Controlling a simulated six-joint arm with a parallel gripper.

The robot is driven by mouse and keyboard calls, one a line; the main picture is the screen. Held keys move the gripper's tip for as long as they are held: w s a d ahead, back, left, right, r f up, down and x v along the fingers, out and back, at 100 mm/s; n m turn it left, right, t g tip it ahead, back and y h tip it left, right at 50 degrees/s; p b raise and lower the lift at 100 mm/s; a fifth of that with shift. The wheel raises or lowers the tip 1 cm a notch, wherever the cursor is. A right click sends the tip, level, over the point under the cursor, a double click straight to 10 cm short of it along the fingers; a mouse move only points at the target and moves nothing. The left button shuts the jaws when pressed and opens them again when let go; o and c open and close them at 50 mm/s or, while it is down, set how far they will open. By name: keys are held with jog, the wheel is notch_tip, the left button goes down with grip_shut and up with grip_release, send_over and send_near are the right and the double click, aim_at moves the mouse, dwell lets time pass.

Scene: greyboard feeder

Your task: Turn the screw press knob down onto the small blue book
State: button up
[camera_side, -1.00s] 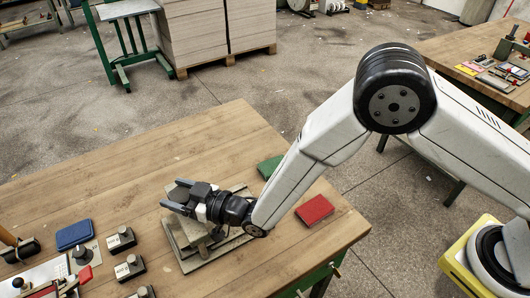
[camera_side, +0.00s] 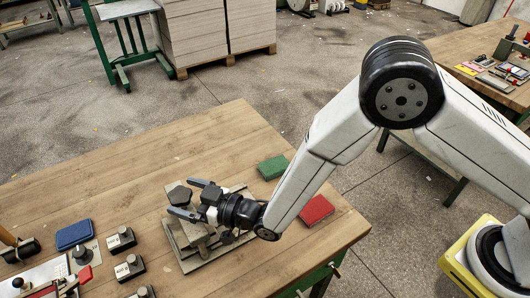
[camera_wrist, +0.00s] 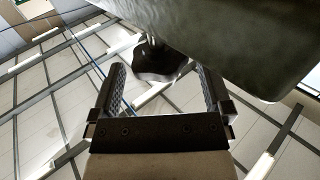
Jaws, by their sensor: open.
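The screw press (camera_side: 205,250) stands near the table's front right, with its dark lobed knob (camera_side: 181,195) on top. The knob also shows in the wrist view (camera_wrist: 160,63), near the gap between my fingertips. My gripper (camera_side: 188,198) is open and lies almost level beside the knob, its fingertips pointing left. I see clear space between the knob and each finger in the wrist view. A blue book-like block (camera_side: 74,234) lies on the table at the left, away from the press. Whether a book lies inside the press is hidden by my gripper and the press top.
A green book (camera_side: 272,167) and a red book (camera_side: 316,210) lie right of the press, the red one close to my arm. Several dark knobbed blocks (camera_side: 129,268) stand to the left. The table's back middle is clear.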

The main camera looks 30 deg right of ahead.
aim_at(190, 198)
jog(key=shift+v, duration=2.75)
jog(key=shift+x, duration=3.85)
jog(key=shift+c, duration=0.2)
jog(key=c, duration=1.1)
jog(key=shift+c, duration=0.2)
jog(key=shift+m+t+h, duration=0.7)
jog(key=shift+m+h, duration=0.1)
jog(key=shift+h, duration=0.3)
